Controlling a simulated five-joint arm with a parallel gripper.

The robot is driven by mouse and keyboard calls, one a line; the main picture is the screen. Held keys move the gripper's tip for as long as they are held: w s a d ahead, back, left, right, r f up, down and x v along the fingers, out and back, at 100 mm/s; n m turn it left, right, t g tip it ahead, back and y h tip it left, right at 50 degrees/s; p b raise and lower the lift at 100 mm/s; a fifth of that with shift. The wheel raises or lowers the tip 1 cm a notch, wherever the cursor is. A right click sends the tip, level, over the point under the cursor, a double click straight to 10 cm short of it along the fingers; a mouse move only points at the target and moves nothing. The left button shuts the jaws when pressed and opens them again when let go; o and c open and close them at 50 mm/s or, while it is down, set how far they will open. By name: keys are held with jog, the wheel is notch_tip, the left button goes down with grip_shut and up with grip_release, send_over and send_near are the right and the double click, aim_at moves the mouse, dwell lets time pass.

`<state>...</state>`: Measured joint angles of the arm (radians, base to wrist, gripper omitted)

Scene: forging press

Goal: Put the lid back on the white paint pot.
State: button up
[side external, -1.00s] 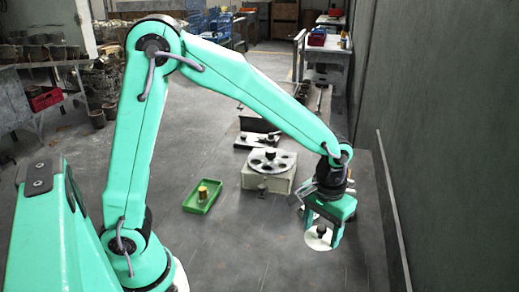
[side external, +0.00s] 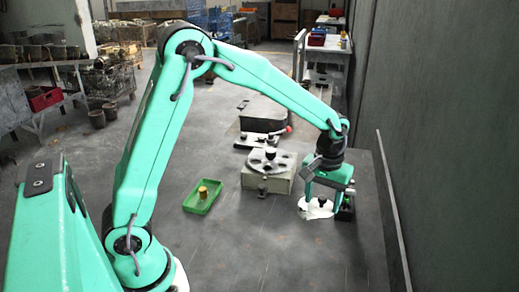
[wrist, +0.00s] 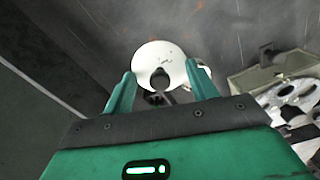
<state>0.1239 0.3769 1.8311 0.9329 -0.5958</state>
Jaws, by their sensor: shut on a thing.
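My gripper (side external: 325,199) points down at the right end of the work area. Its two green fingers stand on either side of a dark knob (wrist: 160,80) and are shut on the lid by it. The white lid (wrist: 160,55) is a round disc with a few small dark marks in the wrist view. In the side view the lid (side external: 312,208) sits low under my gripper, over where the paint pot seems to be. The pot itself is not clearly told apart from the lid, and I cannot tell whether they touch.
A pale box with a round holed plate (side external: 272,160) stands left of my gripper, and it also shows in the wrist view (wrist: 298,98). A green tray (side external: 196,207) with a yellow cylinder lies further left. A grey wall (side external: 440,150) rises at the right.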

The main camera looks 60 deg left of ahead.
jog(key=w+a+n, duration=0.2)
jog(key=w+a, duration=0.1)
jog(key=a, duration=0.3)
jog(key=shift+w+a, duration=0.2)
jog(key=shift+w, duration=0.05)
jog(key=shift+w+a+f+n, duration=0.1)
jog(key=shift+w+a+n, duration=0.1)
jog(key=shift+a, duration=0.3)
jog(key=shift+w+a+f+n, duration=0.1)
jog(key=shift+w+a+n, duration=0.1)
jog(key=shift+a, duration=0.3)
grip_shut()
jog(key=shift+w+a, duration=0.1)
jog(key=shift+a, duration=0.25)
jog(key=shift+f, duration=0.15)
jog(key=shift+f, duration=2.6)
jog(key=shift+s+f, duration=0.2)
jog(key=shift+f, duration=0.4)
jog(key=shift+s+a+r, duration=0.15)
jog(key=shift+s+r, duration=0.05)
jog(key=shift+r, duration=0.1)
